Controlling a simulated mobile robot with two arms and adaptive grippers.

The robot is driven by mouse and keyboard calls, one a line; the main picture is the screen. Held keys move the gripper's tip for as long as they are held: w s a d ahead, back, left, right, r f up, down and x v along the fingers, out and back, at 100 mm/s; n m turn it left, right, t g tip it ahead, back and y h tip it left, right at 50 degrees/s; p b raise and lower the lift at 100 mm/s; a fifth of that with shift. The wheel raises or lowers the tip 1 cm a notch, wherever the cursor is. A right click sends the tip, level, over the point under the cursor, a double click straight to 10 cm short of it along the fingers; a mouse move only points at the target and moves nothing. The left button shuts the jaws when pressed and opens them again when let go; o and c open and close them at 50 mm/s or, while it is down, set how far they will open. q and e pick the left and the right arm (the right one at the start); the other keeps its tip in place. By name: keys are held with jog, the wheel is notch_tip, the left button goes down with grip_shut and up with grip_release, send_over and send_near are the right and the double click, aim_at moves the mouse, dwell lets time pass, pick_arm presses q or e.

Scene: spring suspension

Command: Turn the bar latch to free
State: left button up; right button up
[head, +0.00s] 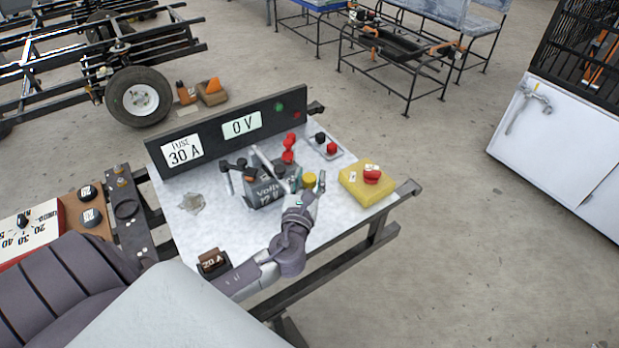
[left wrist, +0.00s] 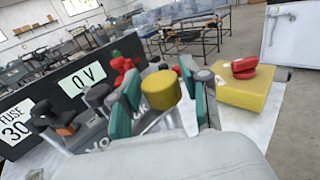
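A dark battery block marked "Volt" and "12 V" (head: 262,191) sits on the pale bench top. A grey bar (head: 268,166) slants over it; I cannot tell for sure whether this is the bar latch, or its position. A yellow round knob (head: 309,180) stands at the block's right side. My left gripper (head: 302,190) is beside the knob on its near side. In the left wrist view, its teal-padded fingers (left wrist: 160,82) are apart, with the yellow knob (left wrist: 161,92) appearing between them. Whether they touch it is unclear. My right gripper is in neither view.
Behind the battery stands a dark panel with "Fuse 30 A" (head: 182,152) and "0 V" (head: 241,124) labels. A yellow box with a red button (head: 368,190) stands to the right. A brown "20 A" fuse (head: 211,261) sits at the near left. The front right of the bench is clear.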

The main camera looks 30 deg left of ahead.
pick_arm(q)
grip_shut()
jog(key=shift+d+n+y, duration=0.1)
jog(key=shift+n+y, duration=0.3)
jog(key=shift+y, duration=0.1)
jog(key=n+g+y+p, duration=0.1)
jog(key=n+g+y, duration=0.1)
jog(key=shift+y, duration=0.4)
jog(key=n+g+y, duration=0.2)
jog(key=y, duration=0.1)
jog(key=shift+n+g+p, duration=0.3)
jog(key=shift+g, duration=0.1)
jog(key=n+g+y, duration=0.3)
jog(key=g, duration=0.1)
jog(key=shift+n+g, duration=0.3)
jog(key=shift+g, duration=0.1)
jog(key=shift+n+g+y+b, duration=0.45)
jog(key=shift+n+g, duration=0.65)
jog(key=shift+g, duration=0.55)
jog(key=shift+n+g+y+b, duration=0.25)
jog(key=shift+n+g+b, duration=0.3)
jog(key=shift+n+g, duration=0.85)
jog(key=shift+g, duration=0.65)
